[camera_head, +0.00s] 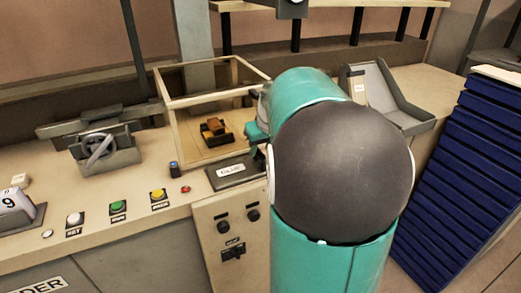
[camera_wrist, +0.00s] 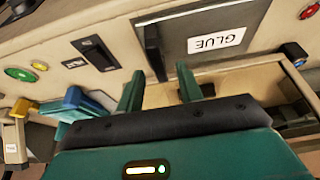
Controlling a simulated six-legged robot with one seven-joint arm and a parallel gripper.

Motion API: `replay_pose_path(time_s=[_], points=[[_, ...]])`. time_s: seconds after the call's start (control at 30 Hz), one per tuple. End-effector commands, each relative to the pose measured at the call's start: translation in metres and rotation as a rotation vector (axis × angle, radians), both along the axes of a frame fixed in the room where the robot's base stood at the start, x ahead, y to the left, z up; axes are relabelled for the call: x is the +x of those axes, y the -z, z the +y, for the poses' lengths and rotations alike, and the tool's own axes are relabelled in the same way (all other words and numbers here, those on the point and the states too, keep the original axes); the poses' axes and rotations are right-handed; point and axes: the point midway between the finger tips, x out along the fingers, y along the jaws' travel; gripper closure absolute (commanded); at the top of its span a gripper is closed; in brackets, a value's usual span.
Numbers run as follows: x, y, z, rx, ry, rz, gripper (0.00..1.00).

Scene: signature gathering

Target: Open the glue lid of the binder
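The glue lid (camera_head: 240,172) is a dark grey plate with a white GLUE label, lying flat on the binder's beige top. It also shows in the wrist view (camera_wrist: 180,42), with its label upside down. A black upright handle (camera_wrist: 153,52) stands at the lid's left edge there. My gripper (camera_wrist: 160,73) is open, its two teal fingers apart. The handle appears in line with the gap between the fingertips; I cannot tell whether it is touched. In the head view my arm hides most of the gripper and the lid's right side.
A wooden-framed clear box (camera_head: 212,95) stands behind the lid, holding a black and orange part (camera_head: 215,131). Coloured buttons (camera_head: 118,207) line the top at the left. A grey tray (camera_head: 375,90) and stacked blue books (camera_head: 465,170) stand at the right.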

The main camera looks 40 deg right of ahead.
Motion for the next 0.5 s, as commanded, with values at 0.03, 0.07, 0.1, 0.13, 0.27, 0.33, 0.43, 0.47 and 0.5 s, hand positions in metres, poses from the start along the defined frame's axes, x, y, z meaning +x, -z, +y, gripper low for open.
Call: replay_pose_path(time_s=[0.03,0.07,0.1,0.13,0.27,0.33,0.43,0.47,0.5], points=[[0.002,0.005,-0.002,0.000,0.002,0.000,0.64],[0.003,0.008,-0.002,0.000,0.002,0.000,0.64],[0.005,0.011,-0.003,0.000,0.002,-0.001,0.64],[0.006,0.013,-0.003,-0.001,0.001,-0.001,0.64],[0.009,0.017,-0.004,-0.001,0.001,-0.002,0.64],[0.009,0.016,-0.004,-0.001,0.001,-0.003,0.64],[0.008,0.016,-0.004,-0.001,0.001,-0.002,0.64],[0.009,0.017,-0.004,-0.001,0.001,-0.002,0.64],[0.009,0.017,-0.004,-0.001,0.001,-0.002,0.72]])
